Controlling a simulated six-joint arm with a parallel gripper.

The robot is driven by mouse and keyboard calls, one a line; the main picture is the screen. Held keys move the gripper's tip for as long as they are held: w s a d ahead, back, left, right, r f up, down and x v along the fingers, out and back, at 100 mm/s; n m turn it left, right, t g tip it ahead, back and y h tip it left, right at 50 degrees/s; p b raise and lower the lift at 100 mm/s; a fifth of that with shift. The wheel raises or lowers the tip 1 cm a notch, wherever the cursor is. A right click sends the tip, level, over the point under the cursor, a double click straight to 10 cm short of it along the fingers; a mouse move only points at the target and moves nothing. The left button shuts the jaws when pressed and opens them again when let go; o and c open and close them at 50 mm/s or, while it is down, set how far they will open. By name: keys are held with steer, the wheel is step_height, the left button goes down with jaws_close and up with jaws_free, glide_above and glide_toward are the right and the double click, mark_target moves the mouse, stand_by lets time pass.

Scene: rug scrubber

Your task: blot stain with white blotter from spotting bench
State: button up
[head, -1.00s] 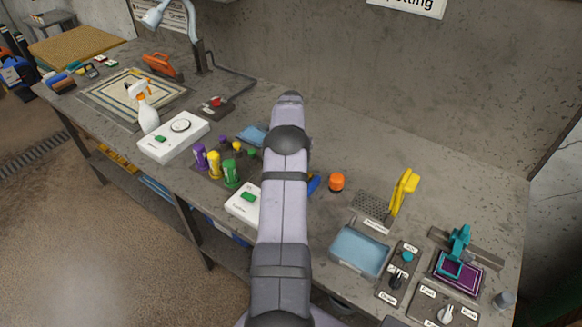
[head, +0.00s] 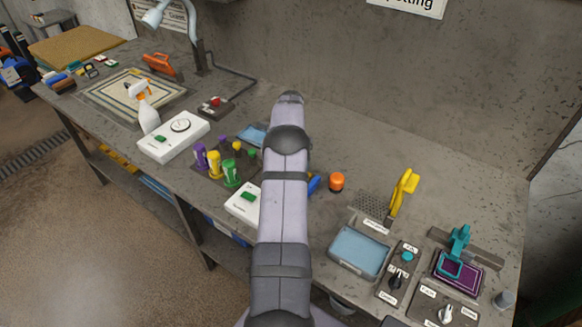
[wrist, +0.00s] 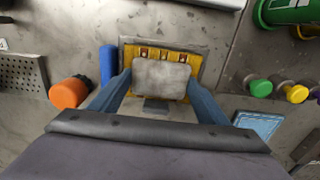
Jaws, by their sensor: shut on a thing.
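In the wrist view my gripper (wrist: 160,86) has its two blue-grey fingers shut on a pale whitish pad, the white blotter (wrist: 162,72). The blotter is over a yellow rug piece (wrist: 188,55) set in a grey frame. Several small reddish-brown spots, the stain (wrist: 163,54), show along the piece's far edge, just beyond the blotter. The blotter covers the middle of the piece. I cannot tell whether it touches the piece. In the head view my own arm hides the gripper, the blotter and most of the piece.
An orange knob (wrist: 69,92) and a blue block (wrist: 107,64) stand close to the left finger. Purple, yellow and green bottles (head: 215,163) stand left of my arm. A blue tray (head: 357,253) and a yellow-handled tool (head: 403,190) are to the right.

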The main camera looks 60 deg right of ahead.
steer(key=shift+s+a+f, duration=0.1)
steer(key=shift+a+f, duration=0.05)
steer(key=shift+r+p, duration=0.5)
steer(key=shift+r, duration=0.15)
steer(key=shift+r+p, duration=1.9)
steer(key=shift+r, duration=1.1)
steer(key=shift+w, duration=0.2)
